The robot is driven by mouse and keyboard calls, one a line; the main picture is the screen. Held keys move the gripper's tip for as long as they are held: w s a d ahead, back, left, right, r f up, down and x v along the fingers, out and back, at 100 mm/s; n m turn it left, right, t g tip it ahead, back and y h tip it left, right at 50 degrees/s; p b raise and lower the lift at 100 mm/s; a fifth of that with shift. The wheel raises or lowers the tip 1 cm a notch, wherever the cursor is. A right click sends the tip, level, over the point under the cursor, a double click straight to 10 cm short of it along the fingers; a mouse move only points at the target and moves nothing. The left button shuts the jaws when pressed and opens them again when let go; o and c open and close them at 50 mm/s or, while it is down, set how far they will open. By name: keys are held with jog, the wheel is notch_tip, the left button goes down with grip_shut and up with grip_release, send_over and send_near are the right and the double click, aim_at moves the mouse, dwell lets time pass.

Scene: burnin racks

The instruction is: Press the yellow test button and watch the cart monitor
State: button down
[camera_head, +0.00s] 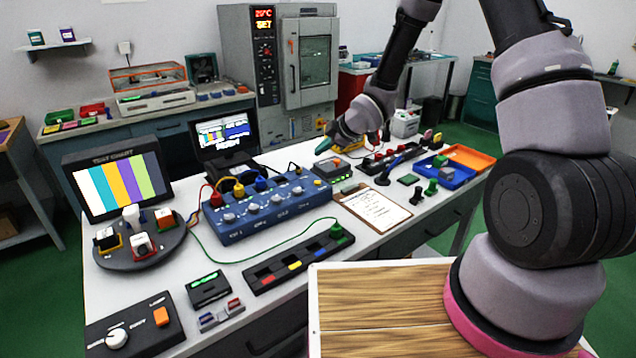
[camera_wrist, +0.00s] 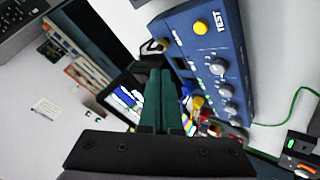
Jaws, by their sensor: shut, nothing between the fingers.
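The yellow button (camera_wrist: 200,27) sits beside the word TEST on the blue console in the wrist view. The blue console (camera_head: 262,228) lies on the white bench in the head view, with knobs and coloured plugs; I cannot make out the yellow button there. My gripper (camera_head: 323,145) is above the bench behind the console's right end. Its green fingers (camera_wrist: 160,75) are together and empty, apart from the button. A small dark monitor (camera_head: 224,131) behind the console shows colour bars and a text line; its screen (camera_wrist: 127,97) is partly hidden in the wrist view.
A larger TEST CHART display (camera_head: 117,186) with colour bars stands at left. A clipboard (camera_head: 374,208), a blue tray (camera_head: 455,178) and an orange tray (camera_head: 470,156) lie to the right. A green cable (camera_head: 245,262) loops in front of the console. A wooden top (camera_head: 380,300) is nearest.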

jog(key=shift+f, duration=3.85)
jog(key=shift+f, duration=0.4)
jog(key=shift+f, duration=0.45)
jog(key=shift+r, duration=0.9)
jog(key=shift+r, duration=2.5)
